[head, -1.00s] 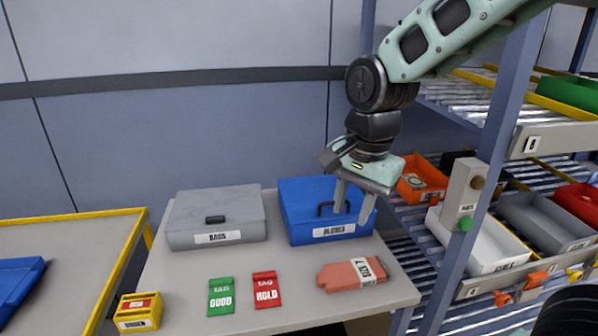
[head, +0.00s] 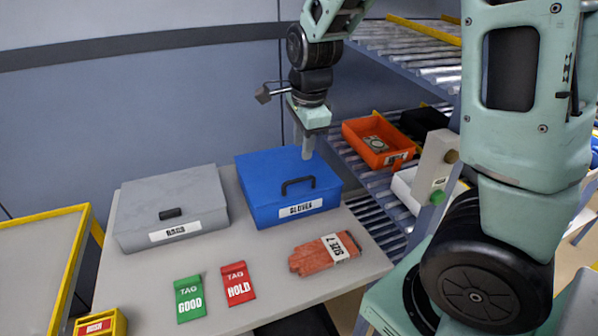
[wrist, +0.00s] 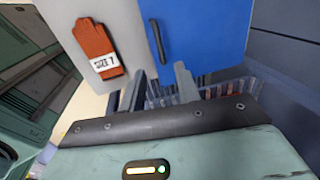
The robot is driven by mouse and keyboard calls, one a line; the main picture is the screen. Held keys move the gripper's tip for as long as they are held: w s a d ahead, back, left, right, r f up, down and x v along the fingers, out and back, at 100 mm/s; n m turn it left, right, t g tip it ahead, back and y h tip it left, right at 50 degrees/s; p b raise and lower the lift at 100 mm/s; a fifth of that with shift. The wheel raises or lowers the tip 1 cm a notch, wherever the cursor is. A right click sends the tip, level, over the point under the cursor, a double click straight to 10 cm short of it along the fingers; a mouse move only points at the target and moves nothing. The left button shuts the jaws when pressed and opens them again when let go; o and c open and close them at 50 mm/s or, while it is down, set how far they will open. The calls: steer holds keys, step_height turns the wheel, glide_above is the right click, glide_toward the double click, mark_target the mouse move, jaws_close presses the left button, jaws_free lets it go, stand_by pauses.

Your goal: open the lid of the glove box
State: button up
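The blue glove box (head: 262,180), labelled GLOVES, stands on the grey table with its lid down. Its dark handle (head: 297,185) is at the front. The box also shows in the wrist view (wrist: 205,35), with the handle (wrist: 157,42) on its left side. My gripper (head: 304,150) points down near the box's back right edge, away from the handle. Its two fingers also show apart and empty in the wrist view (wrist: 160,88). I cannot tell whether a finger touches the box.
A grey RAGS box (head: 172,205) stands left of the glove box. An orange-red glove (head: 325,254), a green GOOD tag (head: 189,298) and a red HOLD tag (head: 238,284) lie in front. A roller shelf with an orange bin (head: 378,140) is at the right.

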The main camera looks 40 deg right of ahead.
mark_target(299, 179)
steer(key=f, duration=0.3)
steer(key=w+f, duration=0.1)
steer(key=f, duration=0.5)
steer(key=shift+w+d+f, duration=0.25)
steer(key=shift+w, duration=0.1)
jaws_close()
